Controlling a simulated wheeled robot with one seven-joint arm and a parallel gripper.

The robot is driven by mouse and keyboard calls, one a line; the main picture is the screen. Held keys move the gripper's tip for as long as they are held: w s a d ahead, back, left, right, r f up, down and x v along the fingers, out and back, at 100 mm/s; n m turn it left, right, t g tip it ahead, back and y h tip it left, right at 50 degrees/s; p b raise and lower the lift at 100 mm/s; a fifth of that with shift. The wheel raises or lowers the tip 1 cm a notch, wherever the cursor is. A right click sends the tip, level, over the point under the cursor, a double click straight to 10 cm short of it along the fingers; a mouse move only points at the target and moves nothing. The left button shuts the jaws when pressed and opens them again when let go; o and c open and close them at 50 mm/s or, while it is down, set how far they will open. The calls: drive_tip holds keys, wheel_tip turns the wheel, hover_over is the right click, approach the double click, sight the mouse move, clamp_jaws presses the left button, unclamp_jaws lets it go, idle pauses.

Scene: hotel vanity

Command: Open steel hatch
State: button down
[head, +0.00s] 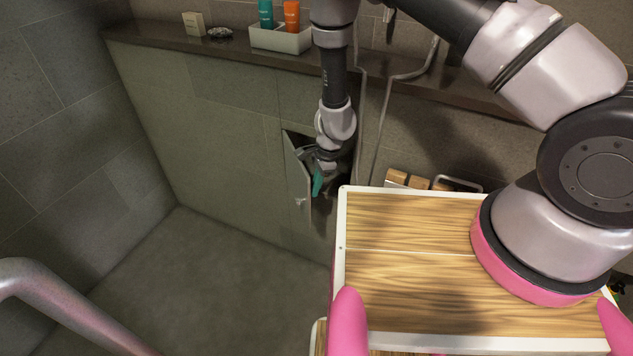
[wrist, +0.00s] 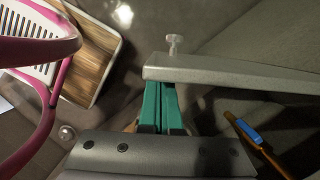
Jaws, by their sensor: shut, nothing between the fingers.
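The steel hatch (head: 298,178) is a small grey door low in the tiled wall, standing partly open with its free edge swung out toward the room. A small round knob sits on its outer face; the knob (wrist: 175,43) also shows in the wrist view, on the door panel (wrist: 235,73). My gripper (head: 317,184) has teal fingers and is at the opening, on the inner side of the door. In the wrist view the fingers (wrist: 161,108) are together and empty, close to the door's edge. Whether they touch the door I cannot tell. The hatch interior is mostly hidden by my arm.
A ledge (head: 190,46) above holds a white tray (head: 282,40) with teal and orange bottles. A metal rail (head: 60,295) stands front left. A wood-topped surface (head: 410,225) is at right. The floor (head: 200,275) before the hatch is clear.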

drive_tip(key=shift+a, duration=0.1)
drive_tip(key=s+a+m+t, duration=0.2)
drive_tip(key=a+m, duration=0.6)
drive_tip(key=a, duration=0.9)
drive_tip(key=shift+s+a+m, duration=0.35)
drive_tip(key=shift+s+m, duration=0.05)
drive_tip(key=shift+s, duration=0.4)
